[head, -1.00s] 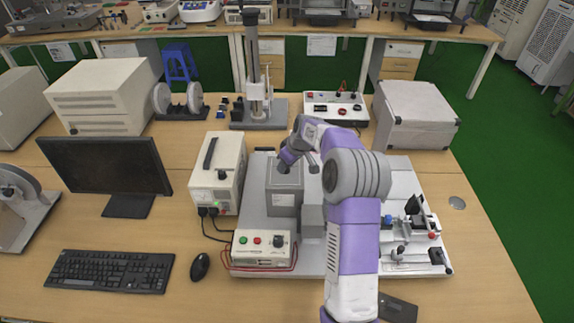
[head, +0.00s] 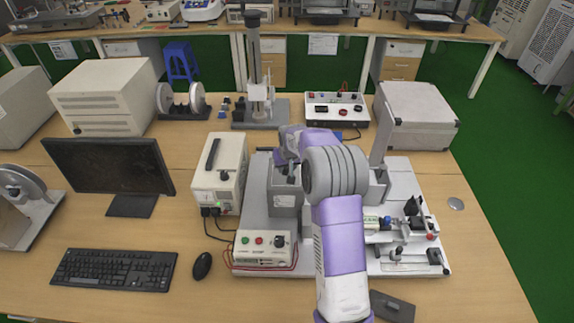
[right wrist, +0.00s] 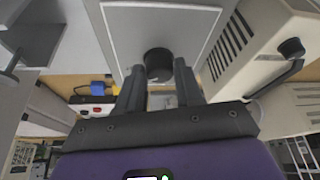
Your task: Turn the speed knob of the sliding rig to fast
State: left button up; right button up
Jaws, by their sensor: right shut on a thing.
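The sliding rig (head: 257,218) is a light baseplate carrying a grey box (head: 284,200). A round black knob (right wrist: 158,62) stands on the framed grey face of this box in the right wrist view. My right gripper (right wrist: 160,76) has its two dark fingers on either side of this knob, shut on it. In the head view my right gripper (head: 290,174) is over the top of the grey box, and my arm hides part of the rig. A separate control box (head: 262,261) at the rig's front left has a black knob (head: 280,241). My left gripper is not in view.
A cream power unit (head: 218,178) stands close left of the rig. A monitor (head: 108,176), keyboard (head: 115,267) and mouse (head: 202,265) lie further left. A grey case (head: 417,115) is behind right. The table's right side is mostly clear.

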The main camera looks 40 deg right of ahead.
dwell(0.4)
jog(key=o, duration=1)
jog(key=v, duration=0.7)
jog(key=shift+r+p, duration=0.25)
jog(key=shift+p, duration=0.1)
